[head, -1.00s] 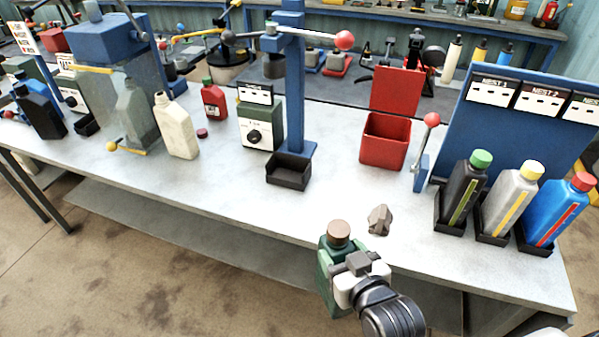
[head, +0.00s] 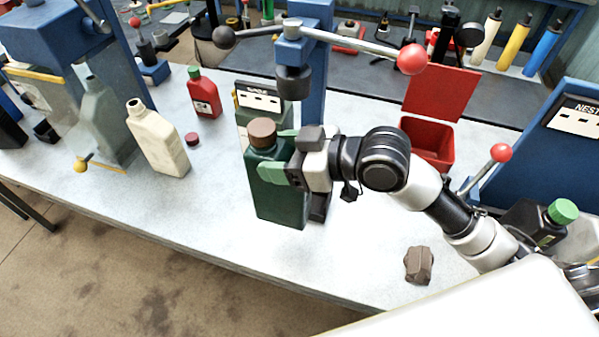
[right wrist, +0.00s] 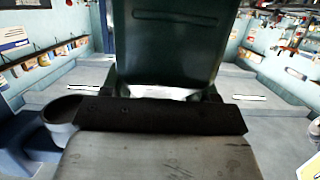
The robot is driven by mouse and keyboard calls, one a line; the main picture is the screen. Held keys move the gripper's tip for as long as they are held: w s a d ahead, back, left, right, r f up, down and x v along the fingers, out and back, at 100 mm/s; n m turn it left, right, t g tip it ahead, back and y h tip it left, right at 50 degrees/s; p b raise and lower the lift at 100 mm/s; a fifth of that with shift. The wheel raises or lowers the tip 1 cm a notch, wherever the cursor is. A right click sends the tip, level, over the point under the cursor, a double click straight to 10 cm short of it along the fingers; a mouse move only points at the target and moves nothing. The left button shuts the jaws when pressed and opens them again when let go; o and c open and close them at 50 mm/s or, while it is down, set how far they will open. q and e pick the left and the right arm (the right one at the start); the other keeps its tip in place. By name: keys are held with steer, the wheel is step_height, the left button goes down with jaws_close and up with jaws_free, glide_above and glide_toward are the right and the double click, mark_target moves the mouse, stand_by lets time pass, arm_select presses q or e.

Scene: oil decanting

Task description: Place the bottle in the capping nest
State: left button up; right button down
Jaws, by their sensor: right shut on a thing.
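A dark green bottle (head: 282,205) with a brown cap is upright in my right gripper (head: 278,153). The gripper is shut on its upper body from the right. The bottle also fills the upper middle of the right wrist view (right wrist: 168,45). In the head view it stands in front of the blue capping press (head: 313,80), left of and below the dark press head. A dark edge, probably the black capping nest (head: 320,206), shows right of the bottle; the bottle and gripper hide the rest. I cannot tell whether the bottle touches the nest. My left gripper is out of view.
A cream bottle (head: 158,140), a red bottle (head: 203,92) and a loose red cap (head: 192,139) are to the left. A red bin (head: 432,140) stands behind my right arm. A brown lump (head: 419,265) lies near the front edge. The bench front left of the lump is clear.

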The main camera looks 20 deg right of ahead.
steer(key=w+d+f, duration=0.2)
steer(key=w+d, duration=0.1)
steer(key=shift+w+f, duration=0.1)
steer(key=shift+f, duration=0.05)
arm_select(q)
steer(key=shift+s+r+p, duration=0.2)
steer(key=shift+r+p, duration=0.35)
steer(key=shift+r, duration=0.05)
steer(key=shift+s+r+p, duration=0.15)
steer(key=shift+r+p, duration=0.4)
arm_select(e)
steer(key=w+d+f, duration=0.4)
steer(key=w+f, duration=0.1)
steer(key=f, duration=0.3)
steer(key=shift+w, duration=0.15)
steer(key=shift+f, duration=0.1)
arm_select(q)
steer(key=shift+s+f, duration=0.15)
arm_select(e)
steer(key=shift+c, duration=1.4)
jaws_free()
steer(key=shift+f, duration=0.1)
steer(key=shift+d, duration=0.1)
